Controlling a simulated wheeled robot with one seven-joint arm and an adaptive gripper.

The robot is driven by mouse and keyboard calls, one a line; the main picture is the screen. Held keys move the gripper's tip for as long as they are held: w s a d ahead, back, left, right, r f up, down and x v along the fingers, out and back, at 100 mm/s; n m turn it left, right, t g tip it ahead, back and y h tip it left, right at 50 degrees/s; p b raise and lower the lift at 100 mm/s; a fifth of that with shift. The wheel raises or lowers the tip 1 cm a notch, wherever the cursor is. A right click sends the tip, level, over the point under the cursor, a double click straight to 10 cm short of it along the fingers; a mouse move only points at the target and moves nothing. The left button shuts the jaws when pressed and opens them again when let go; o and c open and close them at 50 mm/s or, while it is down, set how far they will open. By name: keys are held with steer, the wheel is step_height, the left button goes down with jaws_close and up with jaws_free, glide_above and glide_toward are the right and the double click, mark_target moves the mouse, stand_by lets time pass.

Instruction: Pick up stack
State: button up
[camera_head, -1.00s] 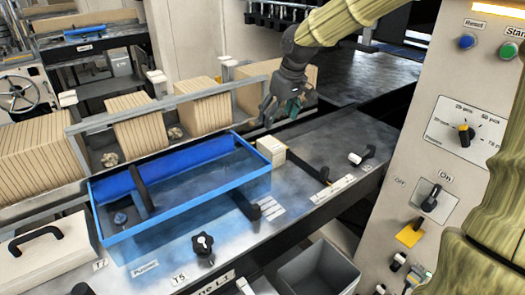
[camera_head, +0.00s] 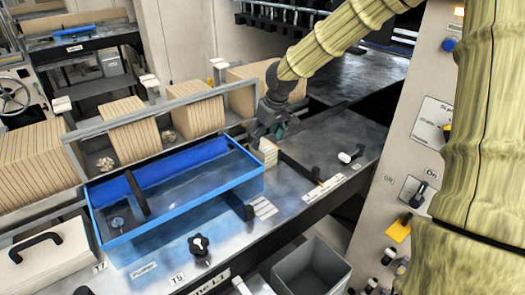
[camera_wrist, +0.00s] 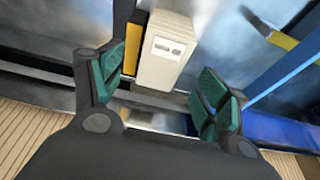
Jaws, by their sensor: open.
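A small cream stack (camera_head: 267,155) stands on the grey machine top, just off the right end of the blue-framed clear cover. My gripper (camera_head: 266,132) is right above it and partly hides its top. In the wrist view the stack (camera_wrist: 167,50) appears as a pale block with a small two-part mark on its face, ahead of and between my green-padded fingers. My gripper is open there (camera_wrist: 160,92) with nothing between the pads. Whether a finger touches the stack cannot be told.
The blue-framed cover (camera_head: 180,203) lies left of the stack. A metal rail (camera_head: 155,106) with rows of kraft packs (camera_head: 135,128) runs behind. A grey bin (camera_head: 312,275) is in front. A control panel (camera_head: 420,150) stands right.

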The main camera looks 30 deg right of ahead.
steer(key=shift+x, duration=1.15)
steer(key=shift+s+f, duration=0.1)
steer(key=shift+f, duration=0.15)
steer(key=shift+c, duration=0.4)
steer(key=c, duration=1.5)
steer(key=shift+r, duration=0.1)
